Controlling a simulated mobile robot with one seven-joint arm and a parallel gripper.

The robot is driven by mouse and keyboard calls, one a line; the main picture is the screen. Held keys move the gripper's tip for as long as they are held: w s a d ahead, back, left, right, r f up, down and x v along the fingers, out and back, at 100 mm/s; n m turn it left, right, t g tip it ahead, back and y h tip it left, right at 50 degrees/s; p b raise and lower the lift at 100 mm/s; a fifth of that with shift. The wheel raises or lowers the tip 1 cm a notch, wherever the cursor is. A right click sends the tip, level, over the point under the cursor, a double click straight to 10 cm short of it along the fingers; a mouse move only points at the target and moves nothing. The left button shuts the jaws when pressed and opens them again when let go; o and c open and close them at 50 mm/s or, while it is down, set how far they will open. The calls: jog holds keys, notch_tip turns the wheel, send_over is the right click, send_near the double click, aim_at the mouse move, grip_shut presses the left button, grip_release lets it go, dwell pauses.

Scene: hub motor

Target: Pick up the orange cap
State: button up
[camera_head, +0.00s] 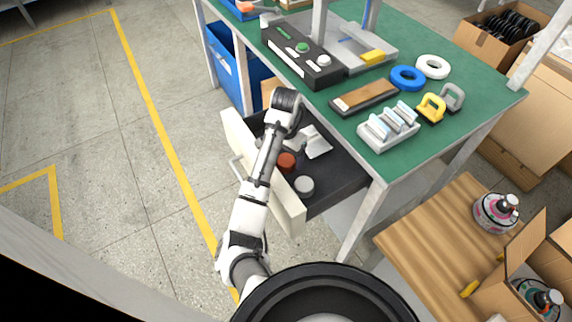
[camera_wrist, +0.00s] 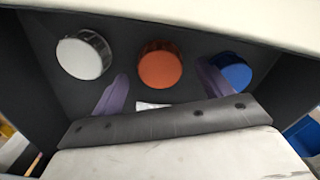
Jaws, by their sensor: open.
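The orange cap (camera_wrist: 160,66) lies in the open drawer, in the middle of a row of three caps in the wrist view. It also shows in the head view (camera_head: 286,162), partly behind my arm. A white cap (camera_wrist: 84,55) is to its left and a blue cap (camera_wrist: 234,72) to its right in the wrist view. My gripper (camera_wrist: 162,76) is open and empty, its two purple fingers apart, one toward each side of the orange cap. The right finger overlaps the blue cap's edge in the picture. I cannot tell the finger height above the caps.
The drawer's pale front (camera_head: 262,176) and dark side walls surround the caps. The green workbench (camera_head: 440,120) above holds a control box (camera_head: 302,54), rings and other parts. Clear floor lies left of the drawer.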

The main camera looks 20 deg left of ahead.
notch_tip(320, 180, down, 2)
jog(key=shift+f+p, duration=0.1)
jog(key=shift+p, duration=0.4)
jog(key=c, duration=1.1)
jog(key=shift+o, duration=0.2)
